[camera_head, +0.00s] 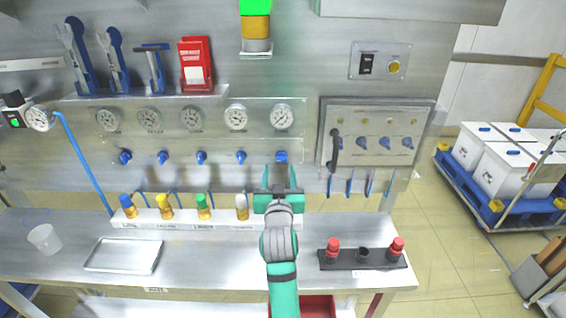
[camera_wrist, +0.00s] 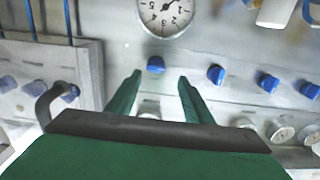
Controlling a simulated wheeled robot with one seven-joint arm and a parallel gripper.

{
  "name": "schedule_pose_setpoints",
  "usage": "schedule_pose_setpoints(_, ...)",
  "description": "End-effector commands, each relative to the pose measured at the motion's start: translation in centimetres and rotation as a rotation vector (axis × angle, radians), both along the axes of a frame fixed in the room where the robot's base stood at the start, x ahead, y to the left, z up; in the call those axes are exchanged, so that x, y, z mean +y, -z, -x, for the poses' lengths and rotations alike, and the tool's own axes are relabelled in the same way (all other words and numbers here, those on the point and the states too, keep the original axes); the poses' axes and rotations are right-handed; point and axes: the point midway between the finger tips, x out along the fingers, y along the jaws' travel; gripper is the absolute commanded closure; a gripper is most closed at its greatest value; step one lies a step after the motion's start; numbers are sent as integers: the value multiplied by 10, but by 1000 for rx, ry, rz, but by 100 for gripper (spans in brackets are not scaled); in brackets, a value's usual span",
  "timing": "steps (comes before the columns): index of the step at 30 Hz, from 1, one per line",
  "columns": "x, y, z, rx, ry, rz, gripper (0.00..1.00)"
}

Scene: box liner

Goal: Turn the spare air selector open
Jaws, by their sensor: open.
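A row of blue selector knobs sits on the steel wall panel below round gauges. The rightmost knob (camera_head: 281,157) is under the rightmost gauge (camera_head: 282,117). The labels are too small to read, so I cannot tell for sure which knob is the spare air selector. My gripper (camera_head: 279,174) is open and empty just in front of and below that rightmost knob. In the wrist view this knob (camera_wrist: 156,65) lies just beyond and between my two fingertips (camera_wrist: 160,80). The fingers look apart from it. Its exact turn position is unclear.
A control box (camera_head: 375,143) with a dark handle stands close to the right. A rack of coloured-top fittings (camera_head: 165,217) is on the bench to the left. A black holder (camera_head: 362,260) with red-topped pieces lies at right. The bench middle is mostly clear.

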Motion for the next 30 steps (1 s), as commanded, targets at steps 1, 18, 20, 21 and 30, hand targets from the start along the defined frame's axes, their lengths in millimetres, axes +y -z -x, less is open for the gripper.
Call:
schedule_pose_setpoints(1,-3,-1,-10,0,4,1,53)
schedule_pose_setpoints(18,-12,0,-54,0,16,-1,53)
schedule_pose_setpoints(20,-12,0,-54,0,15,-1,53)
schedule_pose_setpoints(21,-12,0,-54,0,15,-1,53)
schedule_pose_setpoints(30,-13,0,-54,0,14,0,94)
